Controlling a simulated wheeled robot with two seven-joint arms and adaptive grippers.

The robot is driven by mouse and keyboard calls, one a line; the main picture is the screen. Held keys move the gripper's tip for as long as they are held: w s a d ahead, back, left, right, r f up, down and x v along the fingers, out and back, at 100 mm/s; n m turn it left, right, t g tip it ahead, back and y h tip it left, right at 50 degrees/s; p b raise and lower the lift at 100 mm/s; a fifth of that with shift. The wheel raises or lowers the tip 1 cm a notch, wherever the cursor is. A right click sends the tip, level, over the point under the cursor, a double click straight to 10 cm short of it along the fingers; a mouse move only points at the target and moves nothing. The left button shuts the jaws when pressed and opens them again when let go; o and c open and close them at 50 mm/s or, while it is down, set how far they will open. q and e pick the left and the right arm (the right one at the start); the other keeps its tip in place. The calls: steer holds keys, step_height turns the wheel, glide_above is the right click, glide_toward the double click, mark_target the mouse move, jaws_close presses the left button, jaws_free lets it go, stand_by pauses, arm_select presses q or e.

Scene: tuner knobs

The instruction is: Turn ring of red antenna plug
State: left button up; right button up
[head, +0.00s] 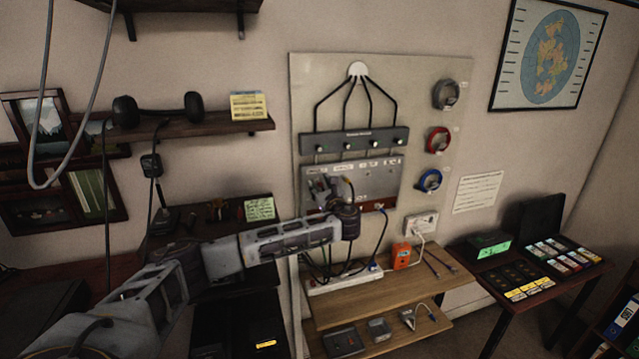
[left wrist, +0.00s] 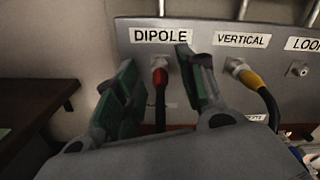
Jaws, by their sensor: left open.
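The red antenna plug (left wrist: 159,77) sits in the socket under the DIPOLE label on the grey panel, with a dark cable hanging from it. My left gripper (left wrist: 157,66) is open, its two green-padded fingers standing on either side of the plug in the left wrist view. I cannot tell whether either finger touches it. In the head view my left gripper (head: 322,190) is at the left part of the grey antenna panel (head: 375,183) and hides the red plug. My right gripper is not in view.
A yellow plug (left wrist: 247,78) with its cable is in the VERTICAL socket, close right of my fingers. The LOOP socket (left wrist: 298,69) is empty. Below the panel, a wooden shelf (head: 385,290) holds a white power strip (head: 343,281) and an orange device (head: 401,256).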

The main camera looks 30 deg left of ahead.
arm_select(q)
steer(key=shift+x, duration=1.1)
jaws_close()
